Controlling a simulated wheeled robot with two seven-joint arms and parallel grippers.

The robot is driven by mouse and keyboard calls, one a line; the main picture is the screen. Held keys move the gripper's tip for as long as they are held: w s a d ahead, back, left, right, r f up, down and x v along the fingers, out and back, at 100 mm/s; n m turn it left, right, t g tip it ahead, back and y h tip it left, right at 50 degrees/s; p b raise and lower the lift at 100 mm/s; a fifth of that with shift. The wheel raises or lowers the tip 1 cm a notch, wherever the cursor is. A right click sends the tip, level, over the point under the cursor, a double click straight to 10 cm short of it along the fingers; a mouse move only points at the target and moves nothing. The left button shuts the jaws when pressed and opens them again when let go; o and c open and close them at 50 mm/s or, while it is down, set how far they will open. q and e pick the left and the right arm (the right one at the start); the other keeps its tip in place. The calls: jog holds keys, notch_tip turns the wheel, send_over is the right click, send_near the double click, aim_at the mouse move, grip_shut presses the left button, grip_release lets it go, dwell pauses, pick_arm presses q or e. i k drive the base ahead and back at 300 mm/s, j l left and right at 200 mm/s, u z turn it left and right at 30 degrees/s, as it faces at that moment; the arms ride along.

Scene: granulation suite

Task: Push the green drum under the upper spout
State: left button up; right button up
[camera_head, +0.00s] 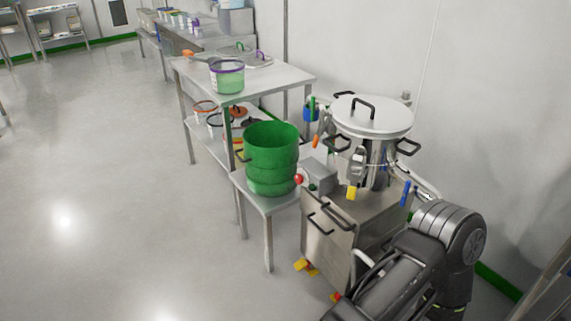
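The green drum (272,160) is an open-topped, ribbed green tub. It stands upright on a small steel table (247,190) in the middle of the view. Right of it is a steel machine with a round lidded vessel (373,117) on a cabinet (328,238). A grey box-like outlet (321,176) on the machine's left side is close to the drum, with a red ball-shaped knob (298,180) between them. I cannot tell for certain which part is the upper spout. Dark links of my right arm show at the lower right. Neither gripper shows.
A taller steel table (290,80) behind the drum bears a clear tub with green contents (227,77); more containers sit on its lower shelf. The wall is close behind the machine. Yellow and red pieces show low by the cabinet. Open floor (120,200) lies left.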

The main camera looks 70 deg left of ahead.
aim_at(271, 155)
jog(key=u, duration=2.5)
jog(key=i+j+z, duration=0.1)
jog(key=z, duration=0.3)
jog(key=i+j+z, duration=0.2)
jog(key=z, duration=0.2)
jog(key=i+j+z, duration=0.1)
jog(key=j, duration=0.25)
jog(key=i+j, duration=0.25)
jog(key=i+j+z, duration=0.15)
jog(key=j, duration=0.25)
jog(key=i+j, duration=0.15)
jog(key=j, duration=0.25)
jog(key=i+j+z, duration=0.15)
jog(key=j, duration=0.2)
jog(key=i+j, duration=0.15)
jog(key=j, duration=0.2)
jog(key=i+j, duration=0.1)
jog(key=j, duration=0.2)
jog(key=i+j, duration=0.1)
jog(key=j, duration=0.15)
jog(key=i+j, duration=0.1)
jog(key=j, duration=0.2)
jog(key=z, duration=0.05)
